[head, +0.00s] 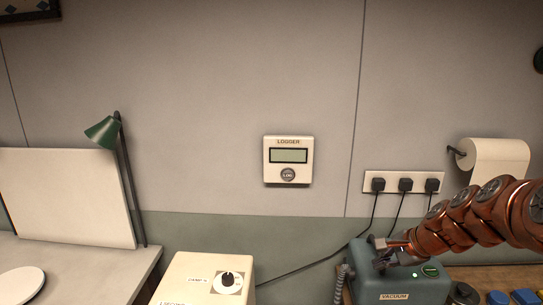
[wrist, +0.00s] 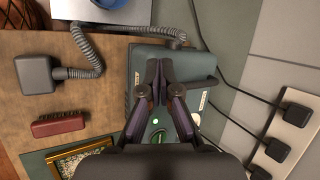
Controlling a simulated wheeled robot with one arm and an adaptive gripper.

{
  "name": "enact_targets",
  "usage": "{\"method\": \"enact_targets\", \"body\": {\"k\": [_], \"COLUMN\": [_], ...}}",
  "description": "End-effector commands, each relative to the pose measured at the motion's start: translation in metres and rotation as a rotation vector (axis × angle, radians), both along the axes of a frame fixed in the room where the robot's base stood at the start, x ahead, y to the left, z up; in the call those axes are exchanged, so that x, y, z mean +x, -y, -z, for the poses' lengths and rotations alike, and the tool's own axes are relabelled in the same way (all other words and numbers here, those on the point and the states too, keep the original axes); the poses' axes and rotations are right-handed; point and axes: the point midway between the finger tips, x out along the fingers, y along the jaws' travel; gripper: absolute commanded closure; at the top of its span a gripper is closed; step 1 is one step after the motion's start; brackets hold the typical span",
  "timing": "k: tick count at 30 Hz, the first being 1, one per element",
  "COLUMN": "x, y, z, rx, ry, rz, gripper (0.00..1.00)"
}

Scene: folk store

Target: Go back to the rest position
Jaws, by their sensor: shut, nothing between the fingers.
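My gripper (head: 388,249) is at the end of my copper-coloured arm, at the lower right of the head view. Its fingers are shut and empty. In the wrist view my gripper (wrist: 158,64) points over the teal vacuum box (wrist: 190,60). The same vacuum box (head: 400,284) in the head view carries a VACUUM label and a lit green switch (head: 430,271). The fingers are over or close to the top of the box; I cannot tell whether they touch it.
A ribbed hose (wrist: 95,42) runs from the box to a grey nozzle (wrist: 55,75). Black cords lead to a socket strip (head: 404,187) on the wall. A LOGGER panel (head: 288,147) hangs mid-wall. A brush (wrist: 62,124) lies nearby.

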Motion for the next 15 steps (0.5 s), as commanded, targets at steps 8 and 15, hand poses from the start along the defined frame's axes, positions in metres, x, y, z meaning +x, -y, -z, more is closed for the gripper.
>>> {"method": "enact_targets", "body": {"k": [8, 15], "x": [-0.102, -0.202], "y": [-0.086, -0.114], "z": [0.001, 0.011], "rx": [-0.204, -0.356], "ry": [-0.066, -0.142], "rz": [-0.485, -0.869], "gripper": [1.0, 1.0]}}
